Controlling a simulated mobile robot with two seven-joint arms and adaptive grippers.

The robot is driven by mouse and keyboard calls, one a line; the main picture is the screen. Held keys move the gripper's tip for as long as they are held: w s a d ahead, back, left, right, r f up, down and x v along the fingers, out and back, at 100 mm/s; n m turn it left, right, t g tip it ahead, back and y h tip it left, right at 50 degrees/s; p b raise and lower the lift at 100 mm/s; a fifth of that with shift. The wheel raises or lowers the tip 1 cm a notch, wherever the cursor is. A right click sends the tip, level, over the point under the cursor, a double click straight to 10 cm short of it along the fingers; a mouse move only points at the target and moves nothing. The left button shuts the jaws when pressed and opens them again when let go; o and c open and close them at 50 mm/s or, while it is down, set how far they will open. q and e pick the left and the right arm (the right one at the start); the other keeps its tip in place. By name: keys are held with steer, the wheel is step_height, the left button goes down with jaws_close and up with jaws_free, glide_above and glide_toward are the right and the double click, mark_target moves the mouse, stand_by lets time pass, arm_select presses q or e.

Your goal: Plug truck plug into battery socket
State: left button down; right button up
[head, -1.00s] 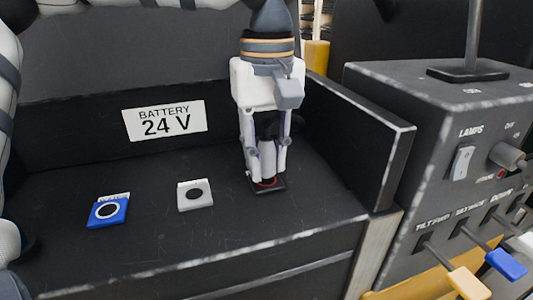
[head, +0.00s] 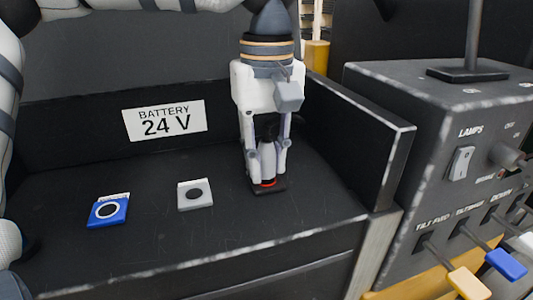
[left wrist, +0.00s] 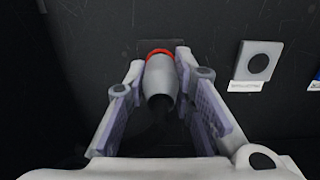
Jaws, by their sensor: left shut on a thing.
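The truck plug (head: 268,160) is a grey tapered body with a red ring at its lower end. My left gripper (head: 266,170) points down and is shut on it, one finger on each side. In the left wrist view the plug (left wrist: 160,80) lies between the pads, its red end toward the deck. The plug's red end is at a dark square socket plate (head: 277,188) on the black battery deck. I cannot tell how deep it sits, as the plug hides the opening. My right gripper is not in view.
A white socket (head: 195,195) and a blue socket (head: 108,211) lie to the left on the deck. A "BATTERY 24 V" label (head: 164,121) is on the back wall. A black side wall (head: 362,145) and a lever console (head: 425,140) stand to the right.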

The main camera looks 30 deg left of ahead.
arm_select(q)
steer(key=shift+f, duration=0.45)
steer(key=c, duration=1.3)
jaws_free()
step_height(320, 180, up, 12)
